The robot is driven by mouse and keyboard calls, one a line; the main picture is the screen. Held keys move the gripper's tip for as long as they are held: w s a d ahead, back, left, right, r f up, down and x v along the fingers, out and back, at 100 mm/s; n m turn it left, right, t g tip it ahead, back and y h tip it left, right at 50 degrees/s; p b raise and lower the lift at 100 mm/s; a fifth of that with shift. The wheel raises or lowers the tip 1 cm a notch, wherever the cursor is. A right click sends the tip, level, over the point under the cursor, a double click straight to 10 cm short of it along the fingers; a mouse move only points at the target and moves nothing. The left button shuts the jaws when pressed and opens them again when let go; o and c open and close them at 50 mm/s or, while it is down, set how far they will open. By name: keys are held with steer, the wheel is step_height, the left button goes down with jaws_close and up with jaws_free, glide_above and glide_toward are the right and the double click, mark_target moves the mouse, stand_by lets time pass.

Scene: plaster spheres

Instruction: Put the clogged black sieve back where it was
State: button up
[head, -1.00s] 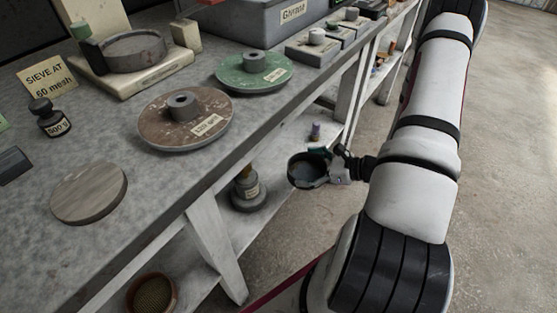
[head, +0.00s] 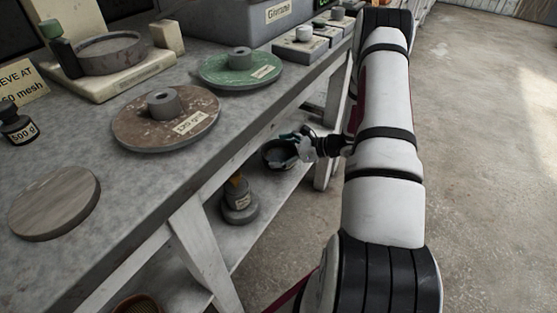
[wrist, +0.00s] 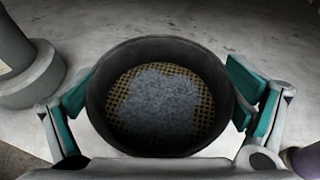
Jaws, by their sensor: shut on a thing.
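The black sieve (wrist: 215,70) fills the middle of the wrist view, its mesh partly covered by a grey clump. My gripper (wrist: 160,108) is shut on it, with a teal-padded finger against each side of the rim. In the head view the sieve (head: 270,160) is at the lower shelf's height, under the bench top's front edge, and my gripper (head: 290,145) reaches it from the right. The sieve looks roughly level. Whether it touches the shelf, I cannot tell.
The lower shelf (head: 265,205) holds a grey weight-like object (head: 238,212) left of the sieve. A white bench leg (head: 205,250) stands nearer. A brown sieve (head: 137,305) sits at the bottom edge. Above, the bench top (head: 120,185) carries brown (head: 130,125) and green discs (head: 215,70).

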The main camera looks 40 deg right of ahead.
mark_target(281, 157)
steer(key=shift+w+d, duration=0.2)
steer(key=shift+w, duration=0.3)
steer(key=shift+f+b, duration=1.05)
steer(key=shift+f, duration=0.7)
steer(key=shift+f, duration=0.1)
steer(key=o, duration=1.1)
steer(key=shift+c, duration=0.2)
